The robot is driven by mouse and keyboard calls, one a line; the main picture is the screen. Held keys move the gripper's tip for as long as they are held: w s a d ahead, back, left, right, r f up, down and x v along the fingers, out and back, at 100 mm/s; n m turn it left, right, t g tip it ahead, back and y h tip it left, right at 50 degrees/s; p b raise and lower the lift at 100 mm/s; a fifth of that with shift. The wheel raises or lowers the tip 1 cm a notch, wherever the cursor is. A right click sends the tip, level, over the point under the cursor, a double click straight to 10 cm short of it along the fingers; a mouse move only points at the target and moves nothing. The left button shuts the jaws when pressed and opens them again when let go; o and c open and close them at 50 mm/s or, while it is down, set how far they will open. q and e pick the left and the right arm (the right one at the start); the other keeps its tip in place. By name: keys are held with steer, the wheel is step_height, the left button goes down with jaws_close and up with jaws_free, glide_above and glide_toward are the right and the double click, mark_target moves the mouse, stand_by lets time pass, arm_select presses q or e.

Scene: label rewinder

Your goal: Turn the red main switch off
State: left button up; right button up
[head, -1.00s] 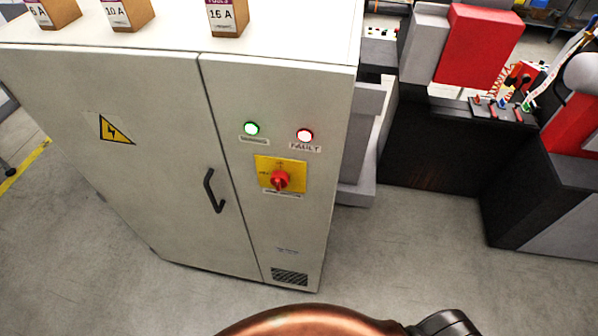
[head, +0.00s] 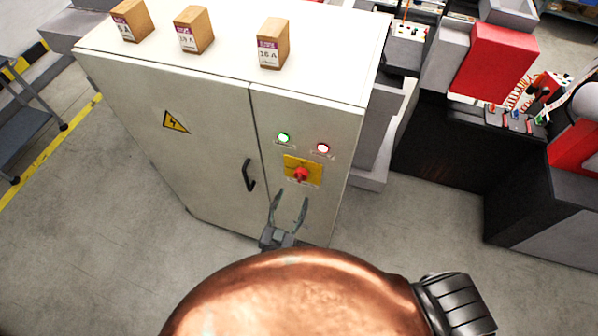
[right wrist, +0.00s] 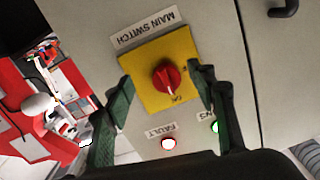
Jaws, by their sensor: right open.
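The red main switch (head: 301,174) is a round knob on a yellow plate (head: 316,168) on the front of a light grey cabinet (head: 215,145). In the right wrist view the red knob (right wrist: 167,77) shows on its yellow plate (right wrist: 143,66) under a "MAIN SWITCH" label (right wrist: 146,28). My right gripper (head: 290,197) is open and empty, in front of the cabinet just below the switch in the head view. In the right wrist view its fingers (right wrist: 165,85) stand to either side of the knob, apart from it. My left gripper is not in view.
A lit green lamp (head: 284,137) and a lit fault lamp (head: 323,148) sit above the switch. A black door handle (head: 248,175) is to its left. Wooden blocks (head: 272,43) stand on the cabinet top. A machine with red parts (head: 495,60) stands at right.

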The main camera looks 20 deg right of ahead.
mark_target(299, 180)
steer(key=shift+m+h, duration=0.3)
steer(key=shift+m, duration=0.2)
steer(key=w+d+r+p, duration=0.2)
steer(key=w, duration=0.1)
steer(key=w+d+r+p, duration=0.1)
steer(key=w, duration=0.1)
steer(key=shift+d, duration=0.25)
steer(key=shift+w+d+f+p, duration=0.15)
steer(key=shift+w+d+p, duration=0.2)
steer(key=shift+w, duration=0.1)
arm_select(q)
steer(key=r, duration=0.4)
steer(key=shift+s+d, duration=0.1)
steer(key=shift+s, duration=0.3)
arm_select(e)
steer(key=shift+c, duration=0.5)
steer(key=c, duration=1.1)
steer(key=shift+o, duration=0.2)
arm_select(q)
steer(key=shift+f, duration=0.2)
